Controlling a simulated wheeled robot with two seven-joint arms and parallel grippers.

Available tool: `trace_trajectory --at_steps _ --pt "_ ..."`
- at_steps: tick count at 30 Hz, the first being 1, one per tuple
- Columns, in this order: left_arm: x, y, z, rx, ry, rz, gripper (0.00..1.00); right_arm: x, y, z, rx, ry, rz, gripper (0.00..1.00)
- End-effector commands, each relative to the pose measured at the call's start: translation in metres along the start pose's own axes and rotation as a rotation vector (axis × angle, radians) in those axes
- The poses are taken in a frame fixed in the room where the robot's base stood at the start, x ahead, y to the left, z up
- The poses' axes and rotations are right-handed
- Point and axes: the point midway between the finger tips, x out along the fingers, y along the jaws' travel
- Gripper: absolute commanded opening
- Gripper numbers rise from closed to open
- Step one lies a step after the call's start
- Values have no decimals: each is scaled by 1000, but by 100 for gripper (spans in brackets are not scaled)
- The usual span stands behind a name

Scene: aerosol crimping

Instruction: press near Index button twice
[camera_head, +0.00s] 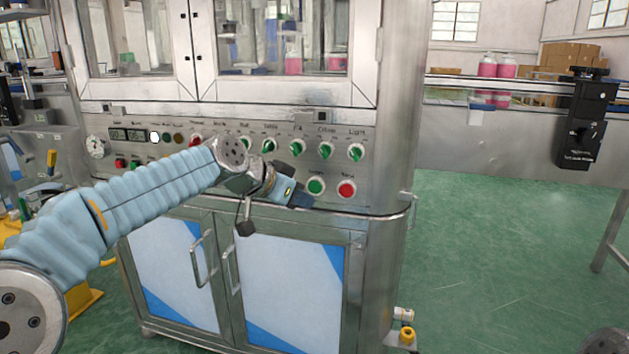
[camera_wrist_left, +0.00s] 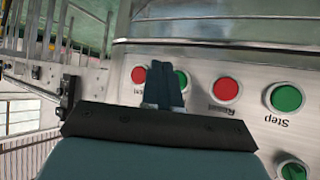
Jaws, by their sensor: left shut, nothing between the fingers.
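A green button (camera_head: 315,186) sits on the machine's front panel beside a red button (camera_head: 346,189); its label is too blurred to read. In the left wrist view a green button (camera_wrist_left: 182,77) is partly hidden by my fingers, and only the end of a label shows there. My left gripper (camera_head: 300,200) is shut and empty, just left of the green button in the head view. In the left wrist view its closed fingers (camera_wrist_left: 163,85) point at the panel between the red (camera_wrist_left: 138,75) and green buttons. I cannot tell whether they touch.
The left wrist view, upside down, also shows a red Reset button (camera_wrist_left: 225,90) and a green Step button (camera_wrist_left: 286,97). A row of green rotary knobs (camera_head: 326,150) lies above. Cabinet doors with handles (camera_head: 230,270) are below. Green floor (camera_head: 480,250) is clear at right.

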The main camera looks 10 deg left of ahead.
Motion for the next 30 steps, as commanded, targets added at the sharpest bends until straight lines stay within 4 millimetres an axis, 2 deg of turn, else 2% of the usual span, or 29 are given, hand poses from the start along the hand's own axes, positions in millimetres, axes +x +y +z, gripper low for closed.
trace_trajectory --at_steps 3,10,30 --pt "8 -7 -9 -1 -1 0 0 -9 -3 0 0 2 2 0" --pt "18 -14 -14 -1 -1 0 0 -14 -3 -1 1 4 4 0" --pt "20 -14 -14 0 0 0 0 -14 -3 -1 1 4 4 0"
